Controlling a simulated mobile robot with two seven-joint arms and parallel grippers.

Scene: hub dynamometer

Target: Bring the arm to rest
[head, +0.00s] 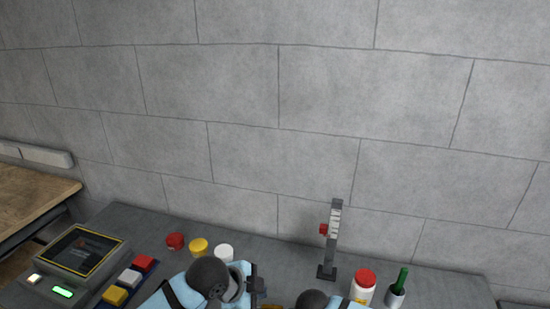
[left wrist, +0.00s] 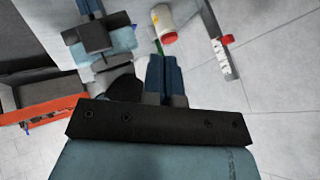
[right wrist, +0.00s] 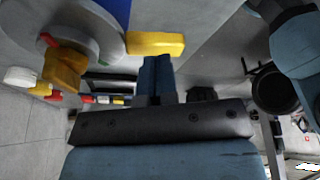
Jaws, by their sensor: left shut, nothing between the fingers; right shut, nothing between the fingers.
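My left arm (head: 208,278) comes in at the bottom of the head view, bent over the grey bench. Its gripper (left wrist: 161,62) is shut and empty in the left wrist view, with its two blue fingers together. My right arm (head: 315,299) only just shows at the bottom edge of the head view. Its gripper (right wrist: 155,64) is shut and empty in the right wrist view, close to a yellow block (right wrist: 165,44); I cannot tell whether they touch.
The bench holds a console with a screen (head: 80,248), coloured buttons (head: 130,277), red (head: 175,241), yellow (head: 198,246) and white (head: 224,252) round pieces, an upright scale (head: 333,235), a red-capped bottle (head: 363,287) and a cup with a green item (head: 396,292). A block wall stands behind.

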